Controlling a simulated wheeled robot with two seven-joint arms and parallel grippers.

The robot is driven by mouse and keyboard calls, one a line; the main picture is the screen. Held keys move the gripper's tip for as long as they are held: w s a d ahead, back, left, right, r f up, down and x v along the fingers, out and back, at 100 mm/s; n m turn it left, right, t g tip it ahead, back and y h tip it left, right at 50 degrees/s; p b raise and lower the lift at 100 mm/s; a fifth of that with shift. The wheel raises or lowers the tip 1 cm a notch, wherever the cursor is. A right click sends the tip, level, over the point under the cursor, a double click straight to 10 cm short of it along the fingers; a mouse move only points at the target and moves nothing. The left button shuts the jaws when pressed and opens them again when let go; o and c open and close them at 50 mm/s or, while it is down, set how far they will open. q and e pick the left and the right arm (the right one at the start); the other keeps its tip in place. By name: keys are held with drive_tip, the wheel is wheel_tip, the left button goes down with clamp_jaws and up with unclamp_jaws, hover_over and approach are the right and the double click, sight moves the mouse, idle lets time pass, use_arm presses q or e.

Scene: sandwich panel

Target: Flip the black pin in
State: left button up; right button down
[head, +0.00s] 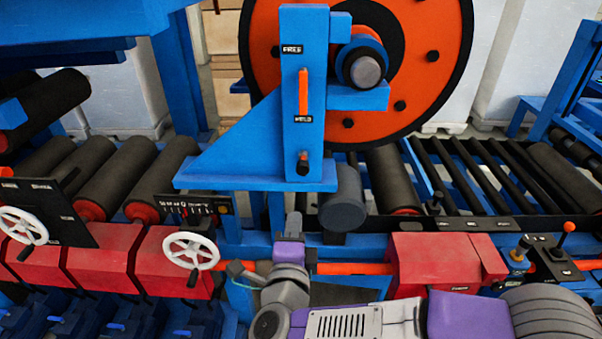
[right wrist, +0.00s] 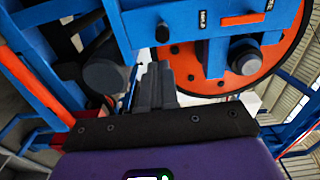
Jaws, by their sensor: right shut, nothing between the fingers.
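An orange strip (head: 303,92) runs between the FREE and HELD labels. The pin also shows in the right wrist view (right wrist: 162,33), beyond the fingertips and apart from them. My right gripper (head: 294,224) is below the pin in the head view, its grey fingers (right wrist: 156,78) shut together with nothing between them. My left gripper is not in view.
A large orange disc (head: 425,70) with a black rim stands behind the post. A dark grey cylinder (head: 343,205) hangs right of my gripper. Red blocks, a white handwheel (head: 190,251) and an orange bar (head: 350,269) line the front. Black rollers (head: 395,180) lie behind.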

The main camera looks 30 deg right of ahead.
drive_tip(key=shift+s+d+r, duration=0.1)
drive_tip(key=shift+s+r, duration=0.05)
drive_tip(key=p, duration=0.5)
approach(302, 171)
drive_tip(key=p+x, duration=0.1)
drive_tip(key=x, duration=0.5)
drive_tip(key=shift+w+d, duration=0.15)
drive_tip(key=shift+w, duration=0.2)
